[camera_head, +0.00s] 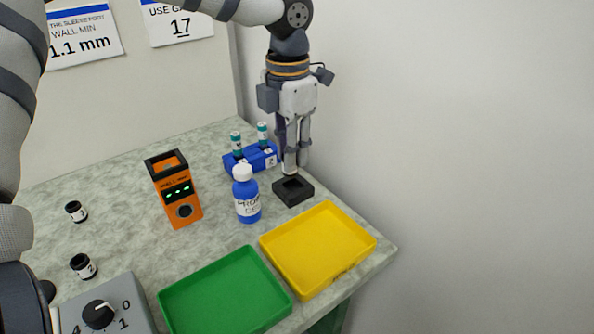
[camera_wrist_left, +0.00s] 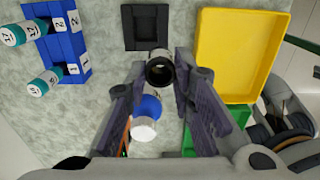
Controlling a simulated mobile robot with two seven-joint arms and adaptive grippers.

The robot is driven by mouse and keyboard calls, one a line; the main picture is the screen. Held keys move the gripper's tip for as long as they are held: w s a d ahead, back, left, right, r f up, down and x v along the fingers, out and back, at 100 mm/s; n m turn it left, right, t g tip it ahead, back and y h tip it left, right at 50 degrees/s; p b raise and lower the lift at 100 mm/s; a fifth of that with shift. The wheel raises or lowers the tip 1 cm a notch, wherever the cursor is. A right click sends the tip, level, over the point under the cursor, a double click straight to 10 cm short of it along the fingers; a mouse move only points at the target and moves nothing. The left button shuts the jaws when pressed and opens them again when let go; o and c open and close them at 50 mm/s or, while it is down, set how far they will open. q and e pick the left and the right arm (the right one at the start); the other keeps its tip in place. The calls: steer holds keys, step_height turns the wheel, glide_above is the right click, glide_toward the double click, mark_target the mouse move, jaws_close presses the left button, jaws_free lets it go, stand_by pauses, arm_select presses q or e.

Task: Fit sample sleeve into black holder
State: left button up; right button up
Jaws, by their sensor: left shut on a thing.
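My left gripper (camera_head: 293,145) points down at the back right of the table and is shut on the sample sleeve. The sleeve (camera_wrist_left: 160,68) shows in the left wrist view as a short tube between the fingertips, with a dark rim and open bore facing the camera. In the head view only its pale lower end (camera_head: 290,170) shows, upright over the black holder (camera_head: 300,193). The holder (camera_wrist_left: 132,42) is a low square block with a square recess. The sleeve appears at its edge in the wrist view; whether they touch I cannot tell. My right gripper is out of view.
A blue rack (camera_head: 262,161) with teal-capped vials is behind left.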

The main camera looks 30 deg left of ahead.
arm_select(q)
steer(key=f, duration=0.1)
steer(key=w+f, duration=0.1)
steer(key=w+a+f, duration=0.1)
steer(key=shift+w+f, duration=0.1)
steer(key=shift+f, duration=0.25)
steer(key=shift+w+f+b, duration=0.2)
steer(key=shift+f, duration=0.7)
steer(key=shift+w+f+b, duration=0.15)
steer(key=shift+f, duration=0.7)
steer(key=shift+f, duration=0.2)
steer(key=o, duration=0.8)
steer(key=shift+r, duration=0.1)
step_height(320, 180, up, 12)
steer(key=shift+r, duration=0.15)
